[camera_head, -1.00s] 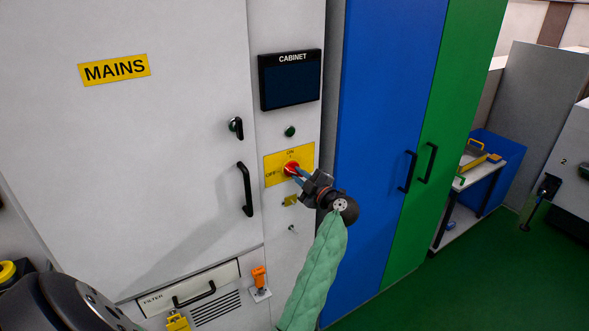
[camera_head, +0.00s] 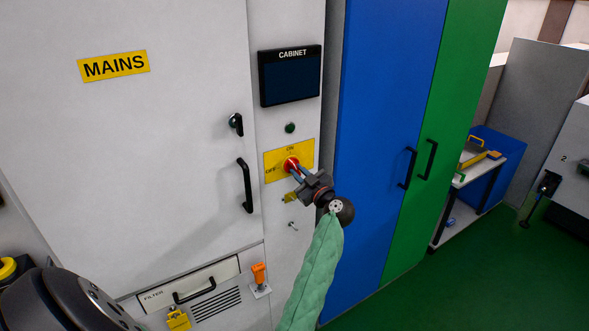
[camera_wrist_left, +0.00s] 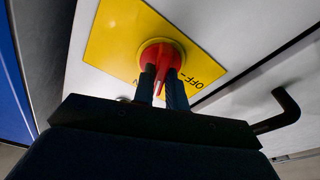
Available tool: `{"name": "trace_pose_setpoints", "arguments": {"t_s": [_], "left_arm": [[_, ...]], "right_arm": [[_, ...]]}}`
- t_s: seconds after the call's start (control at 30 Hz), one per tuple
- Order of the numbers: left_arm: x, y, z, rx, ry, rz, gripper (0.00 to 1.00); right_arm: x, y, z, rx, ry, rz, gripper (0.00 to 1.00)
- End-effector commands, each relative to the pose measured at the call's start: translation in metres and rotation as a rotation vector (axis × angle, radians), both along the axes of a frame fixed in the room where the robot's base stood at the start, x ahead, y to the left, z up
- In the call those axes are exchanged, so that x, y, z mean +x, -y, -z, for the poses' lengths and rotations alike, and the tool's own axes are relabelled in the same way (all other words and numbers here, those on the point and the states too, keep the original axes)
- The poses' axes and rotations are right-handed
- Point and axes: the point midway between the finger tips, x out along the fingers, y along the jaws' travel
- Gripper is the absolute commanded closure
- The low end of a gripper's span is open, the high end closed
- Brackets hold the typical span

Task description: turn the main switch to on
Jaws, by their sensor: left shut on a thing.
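The main switch is a round red knob (camera_head: 291,164) on a yellow plate (camera_head: 273,174) marked ON at the top and OFF at the left, on the white cabinet front. My left gripper (camera_head: 296,169) reaches it from below right, its blue-grey fingers on the knob. In the left wrist view, the fingers (camera_wrist_left: 161,92) are shut on the red knob (camera_wrist_left: 160,53). The OFF label shows at right there, and the ON label is partly hidden behind a finger. A pale mark shows between the fingers, but I cannot tell the knob's exact setting. My right gripper is not in view.
A dark CABINET screen (camera_head: 290,77) and a green button (camera_head: 290,128) are above the switch. A black door handle (camera_head: 245,186) is to its left; a small yellow fitting (camera_head: 290,198) is just below. Blue (camera_head: 385,130) and green (camera_head: 445,130) lockers stand right. Green floor is clear.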

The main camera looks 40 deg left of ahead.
Motion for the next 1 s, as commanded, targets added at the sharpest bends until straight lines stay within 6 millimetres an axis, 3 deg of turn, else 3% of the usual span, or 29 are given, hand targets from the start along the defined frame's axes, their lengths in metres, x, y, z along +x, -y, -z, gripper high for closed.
{"name": "trace_pose_setpoints", "arguments": {"t_s": [0.43, 0.83, 0.87, 1.0], "left_arm": [[-0.001, 0.001, 0.005, 0.018, -0.061, -0.001, 1.00], [-0.002, 0.000, 0.005, 0.149, -0.376, 0.001, 1.00], [-0.002, 0.000, 0.005, 0.149, -0.377, 0.001, 0.82], [-0.002, 0.000, 0.004, 0.150, -0.372, 0.000, 0.60]], "right_arm": [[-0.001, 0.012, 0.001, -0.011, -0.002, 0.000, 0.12], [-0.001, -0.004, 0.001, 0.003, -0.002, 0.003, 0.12], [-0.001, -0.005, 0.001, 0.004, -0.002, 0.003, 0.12], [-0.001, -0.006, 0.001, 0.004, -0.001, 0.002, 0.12]]}}
